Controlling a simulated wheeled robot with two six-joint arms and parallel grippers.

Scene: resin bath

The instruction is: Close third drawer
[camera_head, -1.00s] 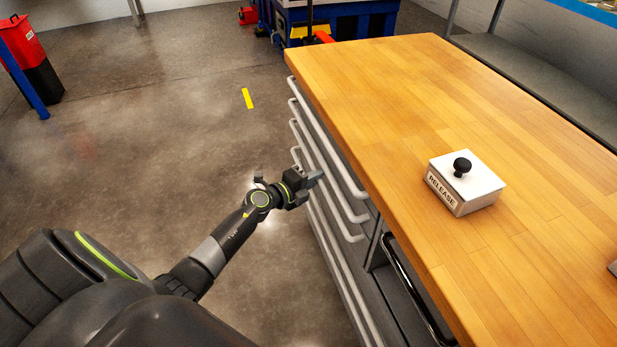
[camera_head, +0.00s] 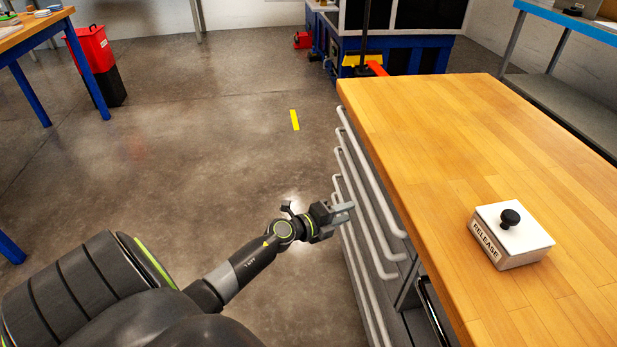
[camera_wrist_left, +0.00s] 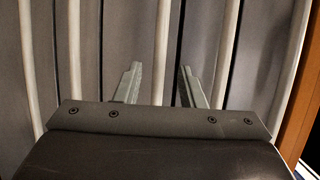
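A bank of drawers (camera_head: 384,262) with long pale bar handles runs along the left side of the wooden workbench. In the head view the drawer fronts are seen steeply from above. I cannot tell for sure which one is the third or how far it stands out. My left gripper (camera_head: 346,208) is in front of the handles, near the lower ones. In the left wrist view its fingers (camera_wrist_left: 160,78) are apart and empty, one to either side of a handle bar (camera_wrist_left: 162,45); contact cannot be told. My right gripper is not in view.
The wooden workbench (camera_head: 450,140) carries a white box (camera_head: 512,240) labelled RELEASE with a black knob. An open bay with a dark-framed item lies below the near edge. The floor (camera_head: 200,170) left of the drawers is clear. A red and black bin (camera_head: 95,65) stands far left.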

